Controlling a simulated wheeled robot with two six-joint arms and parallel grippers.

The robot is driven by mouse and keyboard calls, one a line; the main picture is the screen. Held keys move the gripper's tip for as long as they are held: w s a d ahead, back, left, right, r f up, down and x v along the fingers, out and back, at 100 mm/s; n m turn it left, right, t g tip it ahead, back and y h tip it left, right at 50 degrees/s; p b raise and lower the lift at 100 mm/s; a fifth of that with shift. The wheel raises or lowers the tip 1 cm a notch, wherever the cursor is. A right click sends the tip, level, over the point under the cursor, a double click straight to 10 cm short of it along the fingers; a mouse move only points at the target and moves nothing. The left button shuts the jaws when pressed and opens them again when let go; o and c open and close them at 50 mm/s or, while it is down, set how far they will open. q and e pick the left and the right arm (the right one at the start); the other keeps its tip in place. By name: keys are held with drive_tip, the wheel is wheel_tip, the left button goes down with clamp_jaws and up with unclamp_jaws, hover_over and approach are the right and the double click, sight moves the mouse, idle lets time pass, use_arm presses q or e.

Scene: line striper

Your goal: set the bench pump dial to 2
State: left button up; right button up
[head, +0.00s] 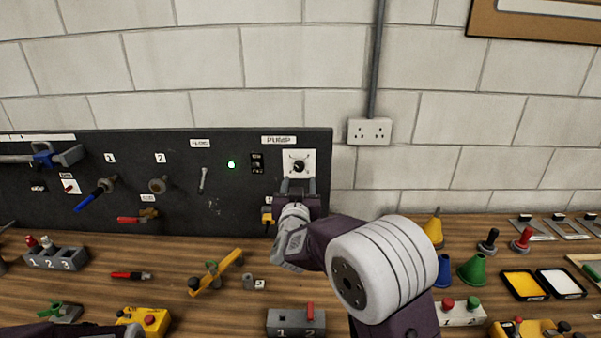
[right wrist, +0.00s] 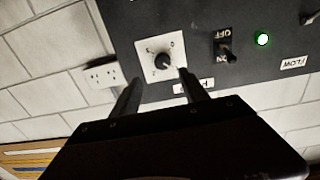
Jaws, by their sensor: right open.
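The bench pump dial (head: 299,167) is a black knob on a white square plate, under the PUMP label (head: 279,140) on the dark panel. In the right wrist view the dial (right wrist: 163,61) appears upside down with small marks around it, too small to read surely. My right gripper (head: 298,183) is open just below the dial in the head view. In the right wrist view its two fingers (right wrist: 158,82) are spread, with the dial beyond and between their tips, seemingly not touched. Part of my left arm shows at the lower left; its gripper is not clearly visible.
A black toggle switch (right wrist: 227,52) and a lit green lamp (head: 231,164) sit left of the dial in the head view. A wall socket (head: 369,131) is to the right. Blue and green cones (head: 474,270) and several tools crowd the wooden bench below.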

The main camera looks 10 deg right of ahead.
sight(299, 168)
drive_tip(key=x, duration=0.2)
drive_tip(key=p+x, duration=0.1)
drive_tip(key=x, duration=0.1)
drive_tip(key=a+x, duration=0.1)
drive_tip(key=x, duration=0.2)
drive_tip(key=shift+w+p, duration=0.15)
drive_tip(key=shift+p, duration=0.25)
drive_tip(key=shift+w+d+f, duration=0.1)
drive_tip(key=shift+w+d, duration=0.35)
drive_tip(key=shift+a, duration=0.1)
drive_tip(key=shift+c, duration=0.9)
clamp_jaws()
